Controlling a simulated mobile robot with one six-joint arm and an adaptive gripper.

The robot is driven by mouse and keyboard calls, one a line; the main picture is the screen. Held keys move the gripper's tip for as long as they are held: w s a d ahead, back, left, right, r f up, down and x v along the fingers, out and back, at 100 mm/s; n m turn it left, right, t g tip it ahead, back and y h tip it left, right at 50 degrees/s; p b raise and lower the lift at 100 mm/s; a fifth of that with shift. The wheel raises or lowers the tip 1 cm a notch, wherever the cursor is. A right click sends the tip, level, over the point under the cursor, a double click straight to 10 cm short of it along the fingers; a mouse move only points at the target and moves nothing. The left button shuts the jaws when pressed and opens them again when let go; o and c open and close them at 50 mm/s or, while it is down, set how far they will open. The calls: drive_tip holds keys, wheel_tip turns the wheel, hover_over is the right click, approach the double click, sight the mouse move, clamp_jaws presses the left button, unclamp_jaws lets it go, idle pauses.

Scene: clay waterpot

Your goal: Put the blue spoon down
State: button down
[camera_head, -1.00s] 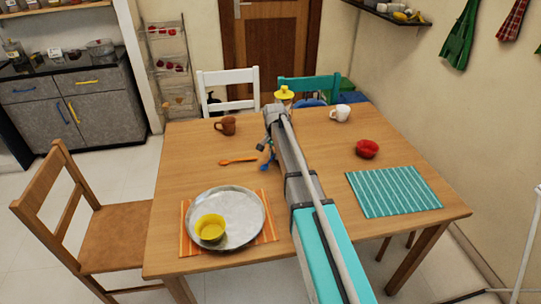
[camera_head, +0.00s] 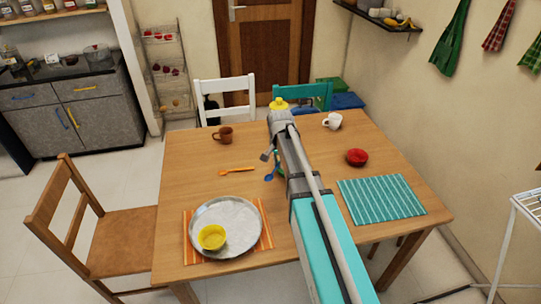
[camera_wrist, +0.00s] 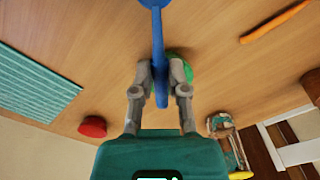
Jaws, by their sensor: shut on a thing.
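The blue spoon (camera_wrist: 157,50) is pinched between the two grey fingers of my gripper (camera_wrist: 160,85) in the wrist view. Its handle passes between the fingertips and its bowl end runs out of the top of the picture. In the head view a small blue part of the spoon (camera_head: 270,177) shows left of my arm, over the middle of the wooden table (camera_head: 210,155). My arm hides most of the gripper there. I cannot tell whether the spoon touches the table.
An orange spoon (camera_head: 238,170) lies to the left. A green object (camera_wrist: 180,68) is partly hidden behind my gripper. A brown mug (camera_head: 223,134), white mug (camera_head: 333,121) and red bowl (camera_head: 357,157) stand around. A metal plate (camera_head: 238,213) holds a yellow bowl (camera_head: 211,237).

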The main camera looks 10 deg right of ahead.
drive_tip(key=shift+s+d+r+p, duration=0.15)
drive_tip(key=shift+s+r+p, duration=0.2)
drive_tip(key=shift+s, duration=0.6)
drive_tip(key=shift+s+d+r+p, duration=0.15)
drive_tip(key=shift+s+r, duration=0.3)
drive_tip(key=shift+s, duration=0.45)
drive_tip(key=shift+a, duration=0.1)
